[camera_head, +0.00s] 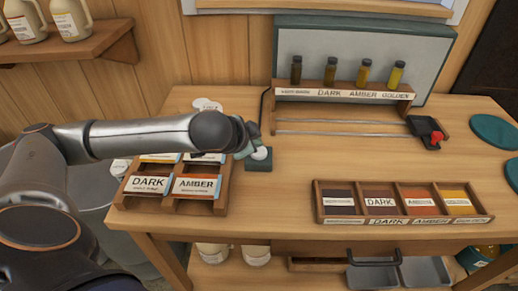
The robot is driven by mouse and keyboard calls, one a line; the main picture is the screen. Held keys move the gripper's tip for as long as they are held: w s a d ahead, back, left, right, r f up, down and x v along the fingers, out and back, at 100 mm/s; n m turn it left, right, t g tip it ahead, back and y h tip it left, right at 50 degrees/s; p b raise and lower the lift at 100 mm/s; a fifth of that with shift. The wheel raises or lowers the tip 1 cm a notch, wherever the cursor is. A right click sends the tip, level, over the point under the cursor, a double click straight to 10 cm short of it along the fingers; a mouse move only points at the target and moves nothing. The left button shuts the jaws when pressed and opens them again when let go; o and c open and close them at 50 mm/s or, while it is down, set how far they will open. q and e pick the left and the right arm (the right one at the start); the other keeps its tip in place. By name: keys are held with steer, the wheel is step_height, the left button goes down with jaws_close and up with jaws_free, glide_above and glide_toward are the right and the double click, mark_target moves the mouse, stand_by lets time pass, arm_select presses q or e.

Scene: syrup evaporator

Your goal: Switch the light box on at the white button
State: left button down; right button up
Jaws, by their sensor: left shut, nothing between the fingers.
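The white button (261,153) sits on a small dark green switch box (259,165) on the table, left of the vial rack. A dark cord runs up from it toward the back. The light box (350,52) is a large pale grey-green panel standing at the back of the table, and its face shows no bright glow. My left gripper (248,143) is shut and empty, right at the upper left of the button. It partly hides the switch box, and I cannot tell whether it touches the button. My right gripper is out of view.
A rack (343,94) with several vials stands before the panel. A wooden label tray (172,203) lies under my left arm. A swatch tray (397,220) lies front right. A dark holder with a red part (436,136) is at the right. The middle table is clear.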

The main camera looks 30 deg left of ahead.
arm_select(q)
steer(key=shift+f, duration=0.15)
steer(key=shift+f, duration=0.3)
steer(key=shift+f, duration=0.3)
stand_by(0.4)
steer(key=shift+r+p, duration=0.8)
steer(key=shift+p, duration=0.1)
step_height(320, 180, up, 4)
steer(key=p, duration=0.5)
steer(key=shift+r, duration=0.1)
steer(key=shift+r+p, duration=0.55)
steer(key=shift+r, duration=0.3)
